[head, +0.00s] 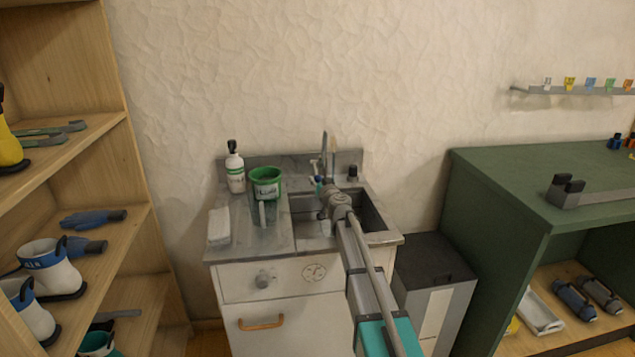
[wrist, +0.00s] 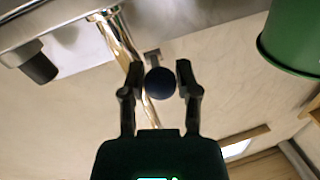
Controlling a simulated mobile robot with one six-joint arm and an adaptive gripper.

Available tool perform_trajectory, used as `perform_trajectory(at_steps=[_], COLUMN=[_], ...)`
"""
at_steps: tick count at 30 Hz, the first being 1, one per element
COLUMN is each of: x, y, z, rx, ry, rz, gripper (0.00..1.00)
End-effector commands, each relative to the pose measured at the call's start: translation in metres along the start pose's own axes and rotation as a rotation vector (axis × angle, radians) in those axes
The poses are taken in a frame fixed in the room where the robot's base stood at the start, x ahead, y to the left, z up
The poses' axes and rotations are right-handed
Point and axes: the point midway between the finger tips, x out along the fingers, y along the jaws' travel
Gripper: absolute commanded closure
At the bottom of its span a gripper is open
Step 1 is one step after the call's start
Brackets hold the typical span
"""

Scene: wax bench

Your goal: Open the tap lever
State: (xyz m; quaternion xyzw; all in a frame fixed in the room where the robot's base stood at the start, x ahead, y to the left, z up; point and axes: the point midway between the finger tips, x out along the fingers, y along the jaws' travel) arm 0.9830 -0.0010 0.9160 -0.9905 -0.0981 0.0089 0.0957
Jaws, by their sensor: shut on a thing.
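The tap (head: 325,158) stands at the back of the sink, partly hidden behind my arm in the head view. In the wrist view its chrome spout (wrist: 122,42) rises just left of my gripper. The tap lever ends in a round dark blue knob (wrist: 160,83). My gripper (wrist: 161,80) has its two black fingers on either side of this knob and is shut on it. In the head view my arm reaches over the sink basin to the tap, and my gripper (head: 322,190) is small and partly hidden by my wrist.
A green container (head: 266,183) and a white bottle (head: 235,170) stand on the counter left of the sink (head: 374,212). A dark knob (head: 353,173) sits right of the tap. A grey bin (head: 436,275) stands right of the cabinet. A green bench (head: 500,185) is farther right.

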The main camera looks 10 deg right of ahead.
Motion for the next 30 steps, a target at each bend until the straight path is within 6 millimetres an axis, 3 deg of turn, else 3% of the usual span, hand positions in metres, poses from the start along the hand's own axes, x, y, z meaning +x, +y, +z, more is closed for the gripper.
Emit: perform_trajectory(at_steps=[12, 13, 18, 30], x=[0.0017, 0.0018, 0.0015, 0.0003], y=[0.0026, 0.0027, 0.0025, 0.0016], z=[0.0006, 0.0006, 0.0005, 0.0006], rx=[-0.001, -0.001, -0.001, 0.000], ry=[0.001, 0.001, 0.001, 0.000], rz=[0.004, 0.005, 0.004, 0.002], gripper=[1.00, 0.56, 0.25, 0.25])
